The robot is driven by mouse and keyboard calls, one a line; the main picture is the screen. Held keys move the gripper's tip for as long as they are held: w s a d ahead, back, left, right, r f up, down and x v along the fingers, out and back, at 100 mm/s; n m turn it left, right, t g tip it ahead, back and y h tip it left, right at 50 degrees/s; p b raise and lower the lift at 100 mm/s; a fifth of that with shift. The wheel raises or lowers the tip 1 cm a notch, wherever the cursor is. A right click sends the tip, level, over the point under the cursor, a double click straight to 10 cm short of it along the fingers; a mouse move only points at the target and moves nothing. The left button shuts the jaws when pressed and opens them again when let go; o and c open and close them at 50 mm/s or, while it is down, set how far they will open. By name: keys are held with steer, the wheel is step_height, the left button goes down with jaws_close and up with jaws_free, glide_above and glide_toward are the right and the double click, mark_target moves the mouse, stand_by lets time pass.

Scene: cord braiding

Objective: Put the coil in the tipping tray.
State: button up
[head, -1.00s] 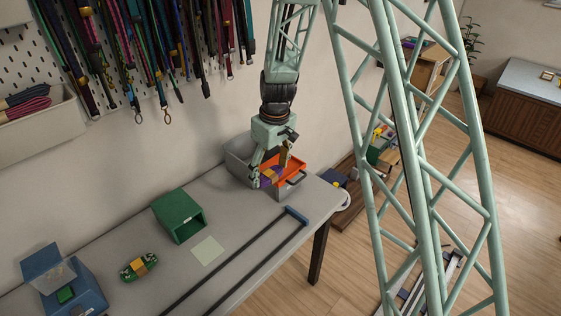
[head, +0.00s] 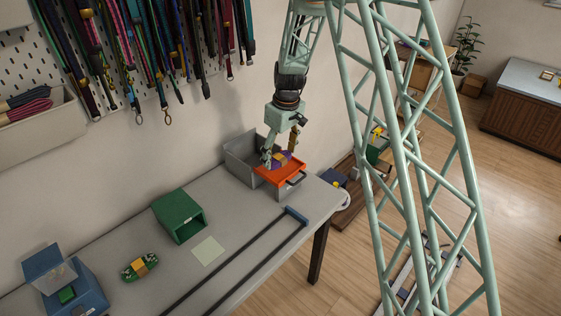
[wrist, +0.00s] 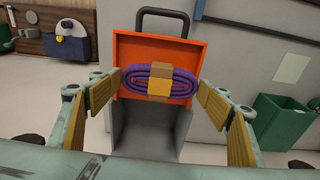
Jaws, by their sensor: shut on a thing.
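The purple coil (wrist: 184,82) has a tan and orange band around its middle. It also shows in the head view (head: 281,158). My gripper (wrist: 160,86) is shut on the coil, with a wooden-faced finger at each end of it. In the head view my gripper (head: 279,155) points down over the tipping tray (head: 283,175), an orange tray on a grey bin. In the wrist view the coil lies across the lower part of the orange tray (wrist: 155,48) and hides some of it. I cannot tell whether the coil touches the tray.
The grey bin (head: 241,163) with a dark handle (head: 295,179) stands at the table's far end. A green open box (head: 180,216), a pale square (head: 208,251), a green patterned coil (head: 139,267) and a blue box (head: 77,287) are on the table (head: 235,205). Dark rails run along its front.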

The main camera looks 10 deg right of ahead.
mark_target(281, 156)
steer(key=shift+w+d, duration=0.3)
steer(key=shift+w, duration=0.1)
steer(key=shift+f, duration=1.8)
steer(key=shift+f, duration=0.15)
steer(key=o, duration=1)
steer(key=shift+c, duration=0.2)
steer(key=r, duration=0.7)
steer(key=s+r, duration=0.1)
steer(key=r, duration=0.3)
steer(key=shift+s+d+r, duration=0.1)
steer(key=shift+d+r, duration=0.2)
steer(key=shift+d, duration=0.05)
steer(key=shift+r, duration=0.3)
